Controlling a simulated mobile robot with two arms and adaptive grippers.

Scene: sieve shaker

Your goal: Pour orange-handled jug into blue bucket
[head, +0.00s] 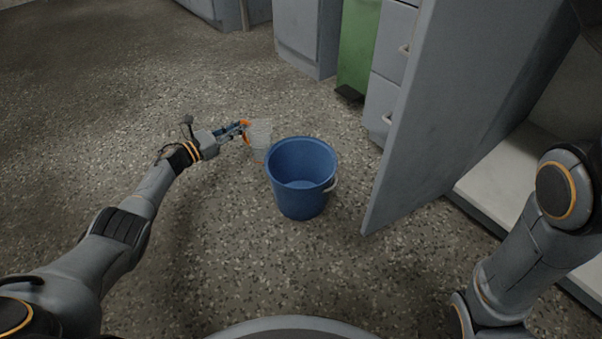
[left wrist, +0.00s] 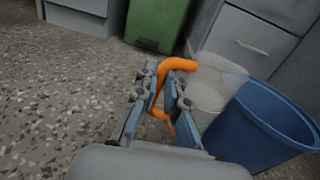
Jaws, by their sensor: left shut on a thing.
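The blue bucket (head: 300,196) stands upright on the speckled floor in the middle of the head view, its open top showing an empty-looking inside. It also shows at the right of the left wrist view (left wrist: 262,130). The clear jug with the orange handle (head: 261,135) is just left of the bucket's rim, looking close to upright. My left gripper (head: 243,128) is shut on the orange handle (left wrist: 178,64). Whether the jug touches the bucket, I cannot tell. My right gripper is out of view.
A grey cabinet door (head: 440,110) stands open to the right of the bucket. Grey drawers (head: 384,100) and a green bin (head: 358,45) are behind. The floor left of and in front of the bucket is clear.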

